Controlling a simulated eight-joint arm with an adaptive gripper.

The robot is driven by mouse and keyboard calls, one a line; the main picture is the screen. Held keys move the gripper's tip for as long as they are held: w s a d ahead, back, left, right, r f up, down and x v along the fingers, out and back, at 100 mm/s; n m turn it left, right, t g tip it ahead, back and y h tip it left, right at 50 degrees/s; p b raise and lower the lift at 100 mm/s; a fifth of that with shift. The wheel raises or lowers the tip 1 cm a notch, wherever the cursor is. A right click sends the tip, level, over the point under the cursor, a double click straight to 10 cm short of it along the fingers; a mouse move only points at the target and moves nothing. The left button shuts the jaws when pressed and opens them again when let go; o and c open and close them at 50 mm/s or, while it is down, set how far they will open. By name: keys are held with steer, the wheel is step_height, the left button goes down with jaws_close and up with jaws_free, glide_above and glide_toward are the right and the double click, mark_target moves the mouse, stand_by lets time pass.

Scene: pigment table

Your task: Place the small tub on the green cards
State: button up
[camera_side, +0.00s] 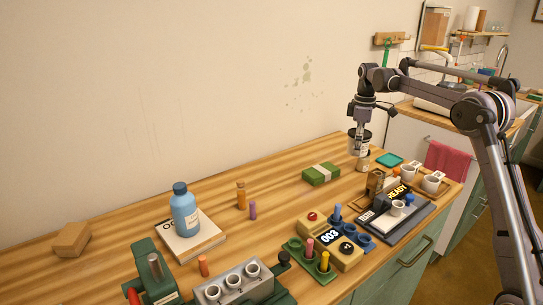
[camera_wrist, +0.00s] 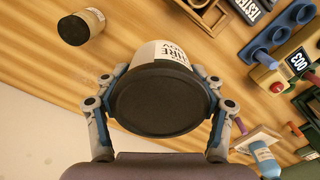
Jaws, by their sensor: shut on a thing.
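My gripper (camera_side: 360,130) is shut on a white-labelled tub (camera_side: 353,140) with a dark lid, held above the back right of the table. In the wrist view the held tub (camera_wrist: 172,55) sits between both fingers, dark round end toward the camera. A second, narrower tub (camera_side: 362,162) with a tan label stands on the table just below it; it also shows at the upper left of the wrist view (camera_wrist: 90,22). The green cards (camera_side: 313,176), a bundle with a pale band, lie on the table left of my gripper. I cannot make them out in the wrist view.
A teal pad (camera_side: 389,159) and white cups (camera_side: 408,171) lie to the right. A READY device (camera_side: 397,222) and yellow 003 box (camera_side: 345,257) stand nearer the front. A blue bottle (camera_side: 184,215) stands on a book at left. The table around the cards is clear.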

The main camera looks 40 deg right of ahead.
steer(key=shift+s+d+r, duration=0.35)
steer(key=shift+s+r, duration=0.05)
steer(key=shift+r, duration=0.1)
glide_above(322, 176)
step_height(322, 176, down, 7)
steer(key=shift+f, duration=2)
steer(key=shift+f, duration=0.15)
steer(key=o, duration=1.5)
